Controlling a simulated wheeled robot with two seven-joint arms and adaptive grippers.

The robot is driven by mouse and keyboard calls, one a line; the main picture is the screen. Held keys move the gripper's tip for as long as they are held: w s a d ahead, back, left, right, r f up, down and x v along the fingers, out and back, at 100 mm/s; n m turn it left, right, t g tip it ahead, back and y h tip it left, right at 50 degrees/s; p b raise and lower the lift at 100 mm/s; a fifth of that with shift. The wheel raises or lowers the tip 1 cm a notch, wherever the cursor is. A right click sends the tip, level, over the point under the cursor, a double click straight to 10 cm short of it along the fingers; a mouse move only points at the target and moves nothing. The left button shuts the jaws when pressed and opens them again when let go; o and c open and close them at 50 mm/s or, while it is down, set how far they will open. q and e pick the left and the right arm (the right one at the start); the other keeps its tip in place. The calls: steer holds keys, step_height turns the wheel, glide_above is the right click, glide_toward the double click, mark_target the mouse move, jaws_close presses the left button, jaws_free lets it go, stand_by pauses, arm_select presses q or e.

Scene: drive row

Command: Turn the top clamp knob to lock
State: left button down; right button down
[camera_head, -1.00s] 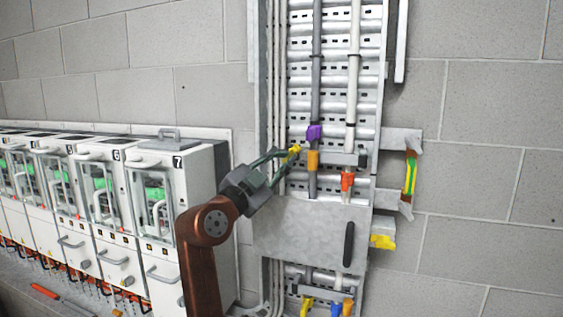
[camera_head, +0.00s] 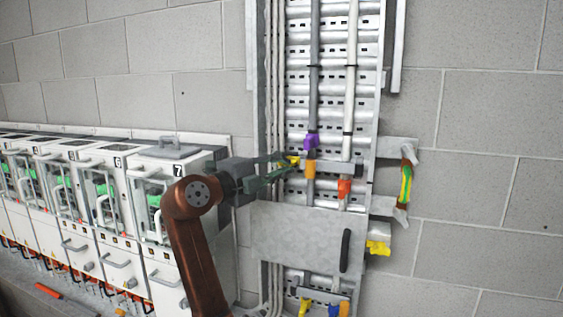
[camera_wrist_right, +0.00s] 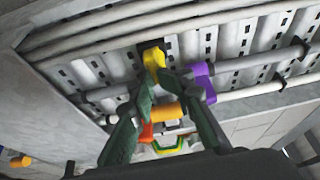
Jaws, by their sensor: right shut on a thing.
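The yellow clamp knob (camera_head: 294,160) sits at the left end of the upper clamp bar (camera_head: 346,158) on the cable tray. My right gripper (camera_head: 287,167) reaches in from the left with its fingers shut on this knob. In the right wrist view the yellow knob (camera_wrist_right: 153,58) shows at the tips of the green fingers (camera_wrist_right: 172,78). The fingers hide part of it, and I cannot tell its exact turn angle. A purple piece (camera_head: 311,141) and an orange piece (camera_head: 310,169) sit on the grey pipe close to the right. My left gripper is not in view.
A red-orange piece (camera_head: 344,187) is on the white pipe. A grey cover plate (camera_head: 300,240) with a black handle (camera_head: 345,250) is below. A green-yellow strap (camera_head: 406,185) is on brackets at the right. Numbered white cabinets (camera_head: 165,250) stand close on the left.

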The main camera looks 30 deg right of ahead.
steer(key=shift+w+d+f+m, duration=0.15)
steer(key=shift+w+f+m, duration=0.05)
steer(key=shift+f+m, duration=0.15)
stand_by(0.3)
steer(key=c, duration=2.3)
jaws_free()
steer(key=shift+d, duration=0.15)
steer(key=v, duration=1.2)
steer(key=shift+s+r, duration=0.15)
steer(key=shift+r, duration=0.3)
